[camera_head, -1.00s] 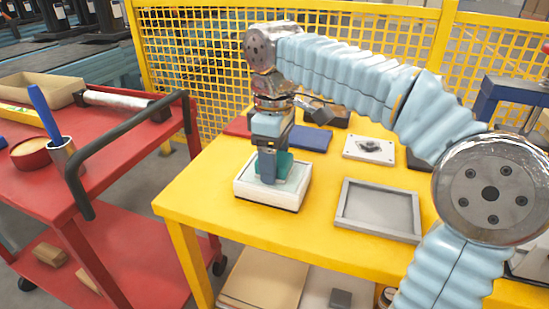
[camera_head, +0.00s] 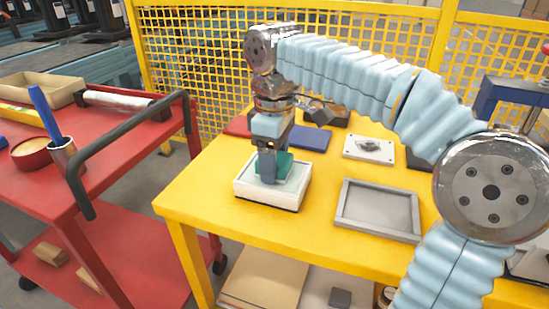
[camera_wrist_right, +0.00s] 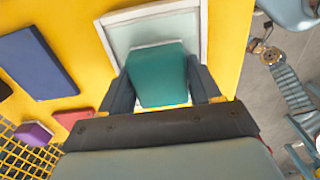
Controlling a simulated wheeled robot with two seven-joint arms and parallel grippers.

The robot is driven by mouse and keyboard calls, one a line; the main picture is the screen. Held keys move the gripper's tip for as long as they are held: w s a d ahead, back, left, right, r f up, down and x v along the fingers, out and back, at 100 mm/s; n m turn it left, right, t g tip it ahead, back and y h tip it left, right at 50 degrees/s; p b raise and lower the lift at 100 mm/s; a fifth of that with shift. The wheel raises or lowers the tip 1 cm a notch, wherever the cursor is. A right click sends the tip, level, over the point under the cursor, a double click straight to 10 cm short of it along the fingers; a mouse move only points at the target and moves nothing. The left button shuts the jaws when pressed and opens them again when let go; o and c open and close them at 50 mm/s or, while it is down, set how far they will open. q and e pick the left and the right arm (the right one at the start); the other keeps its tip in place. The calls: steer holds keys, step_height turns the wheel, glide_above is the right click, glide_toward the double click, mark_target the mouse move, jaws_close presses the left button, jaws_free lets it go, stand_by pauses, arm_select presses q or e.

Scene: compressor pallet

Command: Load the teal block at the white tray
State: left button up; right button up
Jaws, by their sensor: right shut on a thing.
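The teal block (camera_wrist_right: 158,76) is between the two fingers of my right gripper (camera_wrist_right: 163,88) in the right wrist view. In the head view my right gripper (camera_head: 268,178) points down into the white tray (camera_head: 266,199), shut on the teal block (camera_head: 284,163), which is partly hidden behind the fingers. The block is over the inside of the tray, within its rim; I cannot tell whether it touches the tray floor. The white tray also shows in the right wrist view (camera_wrist_right: 203,40), behind the block. My left gripper is not in view.
A grey tray (camera_head: 379,234) sits right of the white tray on the yellow table (camera_head: 215,200). A blue plate (camera_head: 308,138), a white plate with a metal part (camera_head: 369,149) and dark objects lie behind. A red cart (camera_head: 110,150) stands left.

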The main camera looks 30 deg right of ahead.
step_height(320, 180, up, 2)
steer(key=shift+r+p, duration=0.25)
steer(key=shift+p, duration=0.95)
steer(key=shift+r, duration=2.2)
